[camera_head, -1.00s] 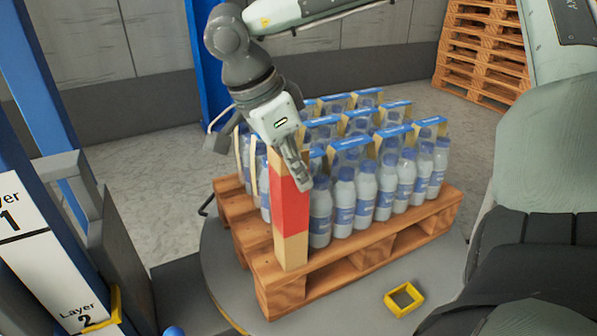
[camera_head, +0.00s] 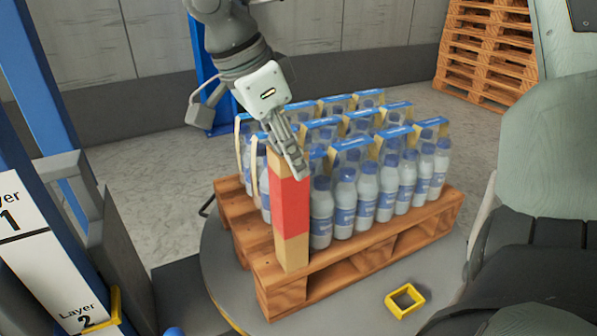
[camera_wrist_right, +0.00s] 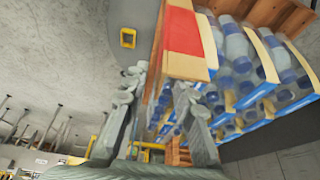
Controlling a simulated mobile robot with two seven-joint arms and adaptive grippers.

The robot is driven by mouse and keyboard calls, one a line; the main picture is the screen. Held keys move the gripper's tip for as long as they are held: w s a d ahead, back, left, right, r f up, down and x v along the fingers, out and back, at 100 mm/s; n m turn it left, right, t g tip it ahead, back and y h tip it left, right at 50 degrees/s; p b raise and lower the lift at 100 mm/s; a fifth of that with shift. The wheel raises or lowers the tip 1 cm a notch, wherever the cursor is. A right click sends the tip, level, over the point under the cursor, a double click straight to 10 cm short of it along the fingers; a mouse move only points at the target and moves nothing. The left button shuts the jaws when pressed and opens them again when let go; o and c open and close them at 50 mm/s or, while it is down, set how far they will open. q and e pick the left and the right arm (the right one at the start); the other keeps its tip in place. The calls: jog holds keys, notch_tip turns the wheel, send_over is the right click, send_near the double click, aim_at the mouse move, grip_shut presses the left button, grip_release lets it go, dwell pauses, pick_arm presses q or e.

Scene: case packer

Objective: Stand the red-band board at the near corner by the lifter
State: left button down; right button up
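The red-band board (camera_head: 291,207), pale wood with a red middle, stands upright on the near left corner of the wooden pallet (camera_head: 285,298), against the bottle packs (camera_head: 343,205). My right gripper (camera_head: 296,163) is at the board's top, its fingers overlapping the upper part in the head view. In the right wrist view the fingers of the right gripper (camera_wrist_right: 160,85) are spread apart, with the board (camera_wrist_right: 188,45) close beyond the tips; whether they touch it is unclear. My left gripper is not in view.
A yellow square frame (camera_head: 405,300) lies on the grey round platform (camera_head: 350,318) by the pallet. Blue and grey framework with a layer sign (camera_head: 45,275) stands at the left. Stacked empty pallets (camera_head: 486,55) are at the back right.

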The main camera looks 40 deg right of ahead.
jog(key=v, duration=0.8)
